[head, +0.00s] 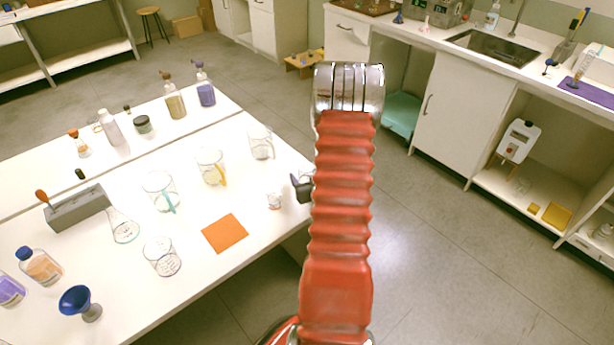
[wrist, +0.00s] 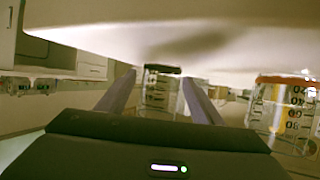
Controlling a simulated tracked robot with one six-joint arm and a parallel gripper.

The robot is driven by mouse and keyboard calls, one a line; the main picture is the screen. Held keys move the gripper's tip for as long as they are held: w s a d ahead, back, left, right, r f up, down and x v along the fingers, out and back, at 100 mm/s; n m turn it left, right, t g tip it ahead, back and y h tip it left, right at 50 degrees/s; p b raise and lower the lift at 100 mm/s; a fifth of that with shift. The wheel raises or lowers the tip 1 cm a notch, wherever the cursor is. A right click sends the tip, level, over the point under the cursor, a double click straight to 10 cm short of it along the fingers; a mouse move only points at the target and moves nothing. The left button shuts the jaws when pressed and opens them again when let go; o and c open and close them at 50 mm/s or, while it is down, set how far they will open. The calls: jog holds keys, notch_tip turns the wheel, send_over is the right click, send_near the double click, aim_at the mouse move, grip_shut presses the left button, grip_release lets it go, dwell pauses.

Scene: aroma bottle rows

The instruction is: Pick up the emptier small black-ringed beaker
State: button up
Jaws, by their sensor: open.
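My gripper (wrist: 160,84) is open, with its two fingers either side of a small clear beaker (wrist: 160,92) in the wrist view. A larger clear beaker (head: 162,257) stands at the front. Fill levels are too small to tell.
A beaker with a yellow part (head: 211,168), one with a teal part (head: 160,191) and a clear one (head: 261,142) stand nearby. A large graduated vessel (wrist: 284,112) is right of my fingers. An orange square (head: 225,233) lies on the white table (head: 205,275).

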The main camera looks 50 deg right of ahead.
jog(key=shift+c, duration=0.7)
jog(key=c, duration=1)
jog(key=shift+r, duration=0.15)
jog(key=shift+r, duration=4.9)
